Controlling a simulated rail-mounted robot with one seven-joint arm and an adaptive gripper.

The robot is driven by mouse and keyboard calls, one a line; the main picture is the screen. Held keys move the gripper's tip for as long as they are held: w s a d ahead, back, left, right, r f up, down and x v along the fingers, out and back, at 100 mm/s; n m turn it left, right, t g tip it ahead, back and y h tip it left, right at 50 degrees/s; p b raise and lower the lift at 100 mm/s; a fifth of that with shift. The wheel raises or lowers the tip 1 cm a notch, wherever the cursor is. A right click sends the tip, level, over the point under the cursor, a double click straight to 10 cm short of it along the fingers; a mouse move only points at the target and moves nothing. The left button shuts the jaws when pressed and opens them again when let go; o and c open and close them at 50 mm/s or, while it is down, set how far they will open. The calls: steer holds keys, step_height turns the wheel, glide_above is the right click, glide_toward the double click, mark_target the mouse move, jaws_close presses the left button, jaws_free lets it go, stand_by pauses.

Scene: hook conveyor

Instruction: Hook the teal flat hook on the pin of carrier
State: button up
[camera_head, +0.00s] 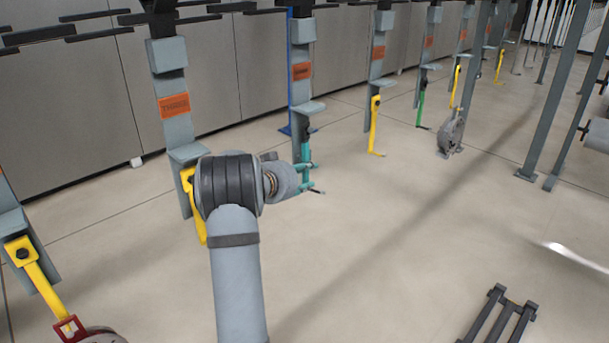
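The teal flat hook (307,152) is upright in front of the grey carrier (303,92) with an orange label, left of the picture's middle. Its upper end is close to the dark pin area (306,128) below the carrier's small ledge. I cannot tell whether the hook is around the pin or only in front of it. My gripper (306,177) is at the hook's lower part, reaching in from the left. The fingers are small and blend with the teal, so their closure is unclear. My arm's wrist hides part of the gripper.
Yellow hooks hang on neighbouring carriers, one (191,190) partly behind my wrist and another (374,125) to the right. A green hook (421,100) hangs farther right near a grey part (452,132). Grey posts (550,95) stand at the right. The middle floor is clear.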

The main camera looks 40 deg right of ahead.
steer(key=v, duration=1.2)
steer(key=shift+d, duration=0.15)
steer(key=x, duration=1.1)
steer(key=shift+w+d+f, duration=0.1)
steer(key=shift+d+f, duration=0.1)
steer(key=shift+d, duration=0.05)
steer(key=shift+d+r, duration=0.2)
steer(key=shift+s+r+b, duration=0.3)
steer(key=shift+s+r, duration=0.1)
steer(key=shift+s, duration=0.35)
stand_by(0.5)
